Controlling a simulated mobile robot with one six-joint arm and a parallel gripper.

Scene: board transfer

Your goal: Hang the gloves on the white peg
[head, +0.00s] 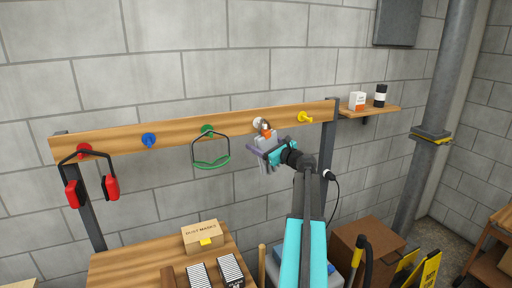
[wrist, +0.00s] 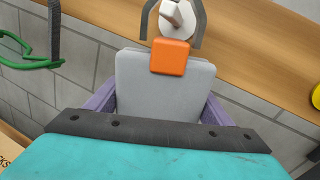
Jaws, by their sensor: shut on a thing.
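The gloves (wrist: 140,88) are light grey with an orange tag (wrist: 170,57) and a dark grey loop above it. They also show in the head view (head: 267,144), just below the white peg (head: 257,122). My gripper (wrist: 160,108) is shut on the gloves, with a purple finger on each side. In the wrist view the white peg (wrist: 172,20) shows between the two legs of the loop, just above the tag. I cannot tell whether the loop rests on the peg or only overlaps it in the picture.
Red earmuffs (head: 112,187) hang at the red peg and green-rimmed goggles (head: 211,164) at the green peg. The blue peg (head: 149,140) and yellow peg (head: 305,117) are bare. A dust-mask box (head: 202,236) stands on the bench below. A small shelf (head: 370,110) is at right.

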